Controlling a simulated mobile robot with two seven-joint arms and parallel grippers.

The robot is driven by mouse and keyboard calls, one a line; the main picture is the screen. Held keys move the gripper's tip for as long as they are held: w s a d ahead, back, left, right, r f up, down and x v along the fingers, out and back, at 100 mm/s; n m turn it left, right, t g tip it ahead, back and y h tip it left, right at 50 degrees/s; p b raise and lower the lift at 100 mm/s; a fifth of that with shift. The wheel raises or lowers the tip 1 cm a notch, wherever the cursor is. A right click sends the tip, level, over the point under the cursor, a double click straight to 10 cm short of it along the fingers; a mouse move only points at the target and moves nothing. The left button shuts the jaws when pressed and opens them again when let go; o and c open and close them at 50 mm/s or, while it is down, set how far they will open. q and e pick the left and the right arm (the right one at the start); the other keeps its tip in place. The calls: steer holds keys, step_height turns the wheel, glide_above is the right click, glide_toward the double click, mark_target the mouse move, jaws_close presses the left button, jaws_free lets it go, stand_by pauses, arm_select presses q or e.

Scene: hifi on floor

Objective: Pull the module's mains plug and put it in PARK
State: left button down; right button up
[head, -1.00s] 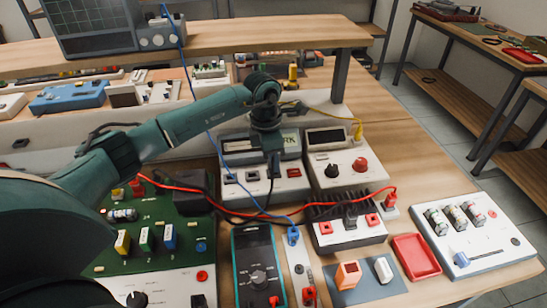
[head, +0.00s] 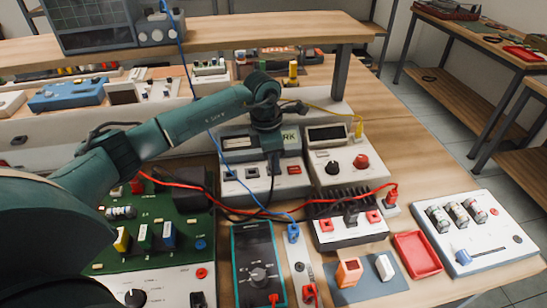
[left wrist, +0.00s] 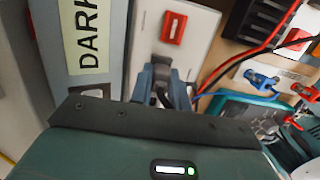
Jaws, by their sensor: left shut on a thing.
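My left gripper (head: 273,158) reaches down over the white front panel (head: 262,185) of a grey box in the middle of the bench. It is shut on a dark plug (head: 275,168), between a black socket (head: 252,172) and a red switch (head: 294,170). The left wrist view shows the blue-grey fingers (left wrist: 165,88) around the dark plug (left wrist: 165,58) close to this panel. I cannot tell whether its pins are in a socket. A pale label (left wrist: 88,35) on the box seems to read DARK or PARK; the fingers partly hide the plug. My right gripper is not in view.
A white unit (head: 338,165) with black and red knobs stands close on the right. A black finned module (head: 347,215), a multimeter (head: 258,268) and a green board (head: 160,228) crowd the front. Red, blue and black leads cross nearby. A red tray (head: 416,254) is empty.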

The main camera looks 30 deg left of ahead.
arm_select(q)
steer(key=c, duration=1.3)
jaws_free()
steer(key=shift+o, duration=0.2)
step_height(320, 180, up, 18)
steer(key=s+a+p, duration=0.1)
steer(key=p, duration=0.1)
steer(key=shift+a+p, duration=0.15)
steer(key=shift+p, duration=0.15)
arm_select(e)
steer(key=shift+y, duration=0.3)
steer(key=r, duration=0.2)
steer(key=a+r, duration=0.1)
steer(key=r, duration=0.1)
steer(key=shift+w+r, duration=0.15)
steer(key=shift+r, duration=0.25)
